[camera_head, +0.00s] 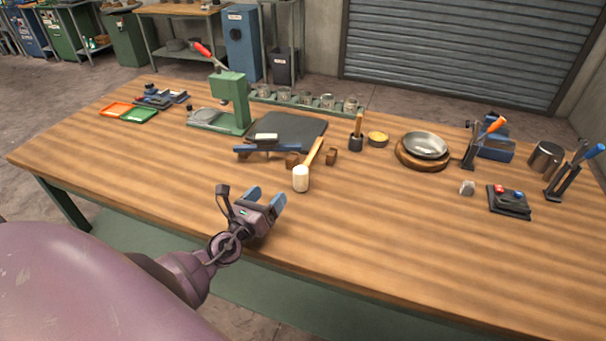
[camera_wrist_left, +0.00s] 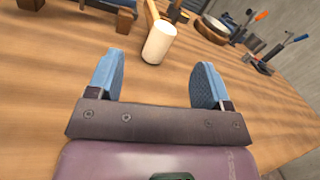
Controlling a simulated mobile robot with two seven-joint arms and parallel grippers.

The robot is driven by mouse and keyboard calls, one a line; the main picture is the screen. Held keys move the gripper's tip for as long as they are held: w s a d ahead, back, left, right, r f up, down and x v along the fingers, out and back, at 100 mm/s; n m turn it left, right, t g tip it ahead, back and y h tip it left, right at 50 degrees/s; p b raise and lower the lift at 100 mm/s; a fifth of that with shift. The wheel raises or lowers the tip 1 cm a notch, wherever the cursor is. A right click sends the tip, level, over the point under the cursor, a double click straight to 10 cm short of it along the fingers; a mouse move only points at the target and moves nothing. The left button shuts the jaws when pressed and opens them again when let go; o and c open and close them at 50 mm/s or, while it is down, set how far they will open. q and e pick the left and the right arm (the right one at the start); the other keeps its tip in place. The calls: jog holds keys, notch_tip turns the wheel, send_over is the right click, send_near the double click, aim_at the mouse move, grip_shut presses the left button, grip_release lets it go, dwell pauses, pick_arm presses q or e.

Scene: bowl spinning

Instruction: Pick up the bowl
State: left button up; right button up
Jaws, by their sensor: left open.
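A shallow silver metal bowl (camera_head: 425,144) rests on a round wooden base (camera_head: 422,157) on the right half of the workbench. The wooden base also shows at the top right of the left wrist view (camera_wrist_left: 212,29), with the bowl in it. My left gripper (camera_head: 266,196) is open and empty over the bench's front edge area, well to the left of the bowl and nearer to me. Its two blue fingers (camera_wrist_left: 157,82) are spread apart in the left wrist view, with nothing between them. My right gripper is not in view.
A white-headed mallet (camera_head: 301,179) stands just beyond my left gripper. A green press (camera_head: 232,100) and dark pad (camera_head: 290,128) lie behind. A small yellow-topped tin (camera_head: 378,139) is left of the bowl. The bench's front right is clear.

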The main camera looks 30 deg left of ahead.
aim_at(296, 177)
pick_arm(q)
jog(key=m+h, duration=0.1)
jog(key=f+m, duration=0.1)
jog(key=m, duration=0.1)
jog(key=shift+w+f+g+h, duration=0.25)
jog(key=shift+w+g+h, duration=0.05)
jog(key=shift+w+h, duration=0.1)
jog(key=shift+w+d+f+m, duration=0.1)
jog(key=shift+w+m, duration=0.1)
jog(key=shift+m, duration=0.2)
jog(key=shift+w+d+p, duration=0.15)
jog(key=shift+w+p, duration=0.15)
jog(key=shift+w, duration=2.35)
jog(key=shift+w+d+p, duration=0.15)
jog(key=shift+w+p, duration=0.1)
jog(key=shift+w, duration=2.35)
jog(key=c, duration=1.3)
